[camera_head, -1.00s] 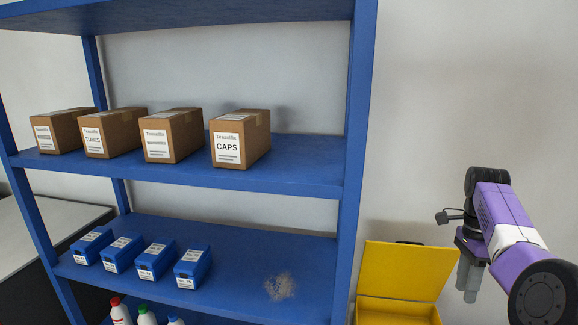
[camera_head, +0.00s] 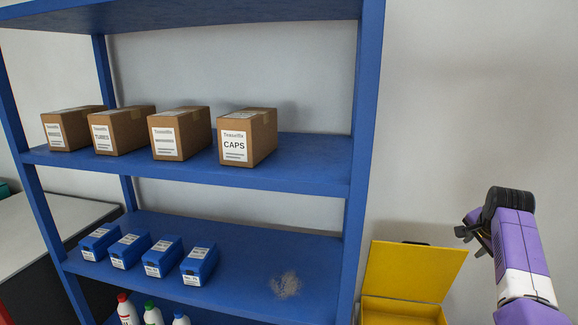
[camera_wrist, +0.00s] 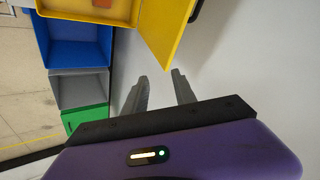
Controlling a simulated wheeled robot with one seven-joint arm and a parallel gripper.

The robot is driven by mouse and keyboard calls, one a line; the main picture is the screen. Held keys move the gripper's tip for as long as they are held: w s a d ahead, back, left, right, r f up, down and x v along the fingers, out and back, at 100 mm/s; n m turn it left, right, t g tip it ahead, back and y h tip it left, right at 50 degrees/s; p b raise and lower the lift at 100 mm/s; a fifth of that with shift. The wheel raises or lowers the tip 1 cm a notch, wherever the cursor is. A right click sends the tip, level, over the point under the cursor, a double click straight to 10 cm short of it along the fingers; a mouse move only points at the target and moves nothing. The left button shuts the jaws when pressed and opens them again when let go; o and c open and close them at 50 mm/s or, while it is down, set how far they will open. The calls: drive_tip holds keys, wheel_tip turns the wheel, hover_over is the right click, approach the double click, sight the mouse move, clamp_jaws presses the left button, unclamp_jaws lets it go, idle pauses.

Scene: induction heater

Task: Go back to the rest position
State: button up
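My gripper (camera_wrist: 160,78) shows in the wrist view with its two grey fingers apart and nothing between them. Beyond the fingers is a pale, bare surface. In the head view my purple and white arm stands at the right, beside the blue shelf and to the right of the open yellow box (camera_head: 402,310). The fingers cannot be made out clearly in the head view. The yellow box also shows in the wrist view (camera_wrist: 95,8), at the upper left of the fingers, with its raised lid (camera_wrist: 163,28) near them.
The blue shelf (camera_head: 310,178) holds several cardboard boxes (camera_head: 247,137) above and several small blue boxes (camera_head: 198,264) below. Bottles (camera_head: 127,308) stand lower. Blue (camera_wrist: 78,53), grey (camera_wrist: 80,92) and green (camera_wrist: 84,120) bins line the wrist view's left. The wall right of the shelf is clear.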

drive_tip(key=s+a+f+n+t+h, duration=0.2)
drive_tip(key=s+f+n+t, duration=0.25)
drive_tip(key=f, duration=0.35)
drive_tip(key=s+a+f+n+t+b, duration=0.1)
drive_tip(key=s+a+f+n+t, duration=0.15)
drive_tip(key=s+a, duration=0.4)
drive_tip(key=s+a+f+n+t+b, duration=0.1)
drive_tip(key=s+a+f+n+t, duration=0.15)
drive_tip(key=s+a, duration=0.35)
drive_tip(key=s+a+n+y+b, duration=0.1)
drive_tip(key=s+a, duration=0.5)
drive_tip(key=s, duration=0.8)
drive_tip(key=s+a+r+n+y+b, duration=0.1)
drive_tip(key=s+a+n+y, duration=0.2)
drive_tip(key=s+a, duration=0.4)
drive_tip(key=s+a+r+n+g+y+b, duration=0.1)
drive_tip(key=s+a, duration=0.6)
drive_tip(key=s, duration=1.4)
drive_tip(key=shift+a+r+n+y, duration=0.15)
drive_tip(key=shift+r+n+y, duration=0.1)
drive_tip(key=shift+n+y, duration=0.25)
